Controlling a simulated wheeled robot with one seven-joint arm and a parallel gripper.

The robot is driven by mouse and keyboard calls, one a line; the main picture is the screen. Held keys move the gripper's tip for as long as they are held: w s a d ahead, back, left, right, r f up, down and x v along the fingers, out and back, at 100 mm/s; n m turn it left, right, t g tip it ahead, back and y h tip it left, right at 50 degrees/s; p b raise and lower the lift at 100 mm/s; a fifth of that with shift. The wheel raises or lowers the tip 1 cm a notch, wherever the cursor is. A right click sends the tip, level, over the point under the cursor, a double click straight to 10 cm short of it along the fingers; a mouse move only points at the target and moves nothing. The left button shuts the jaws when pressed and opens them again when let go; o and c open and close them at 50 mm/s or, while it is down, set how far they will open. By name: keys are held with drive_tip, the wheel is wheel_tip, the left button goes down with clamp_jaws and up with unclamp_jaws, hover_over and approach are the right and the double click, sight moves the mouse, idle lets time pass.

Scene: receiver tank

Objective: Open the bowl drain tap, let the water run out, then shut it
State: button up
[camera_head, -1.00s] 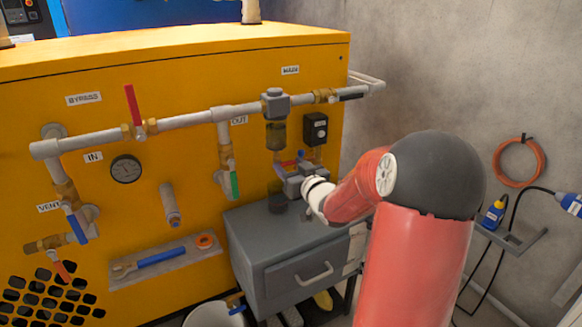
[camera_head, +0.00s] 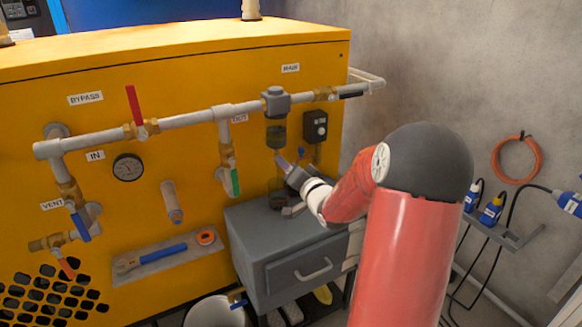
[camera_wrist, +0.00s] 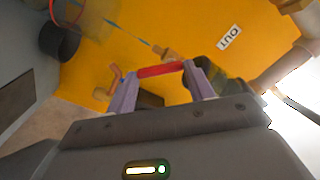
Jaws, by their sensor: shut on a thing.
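My gripper (camera_wrist: 161,80) is shut on a red handle (camera_wrist: 160,70), which spans between its two purple-grey fingers in the wrist view. It looks like the drain tap's handle, but the tap's body is mostly hidden. In the head view my gripper (camera_head: 286,164) is just below the hanging filter bowl (camera_head: 276,136), at the yellow panel above the grey cabinet. The bowl is greenish and see-through; its water level cannot be told. A dark jar-like thing stands below it on the cabinet, partly hidden by my gripper. No running water shows.
The grey cabinet (camera_head: 310,271) stands under my arm. A white bucket (camera_head: 213,314) is on the floor to its left. Other valves have a red lever (camera_head: 133,105), a green lever (camera_head: 235,182) and a blue lever (camera_head: 80,228). A black box (camera_head: 315,127) is beside the bowl.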

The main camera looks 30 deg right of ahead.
drive_tip(key=shift+a+f+m, duration=0.1)
drive_tip(key=shift+m, duration=1.2)
drive_tip(key=o, duration=1)
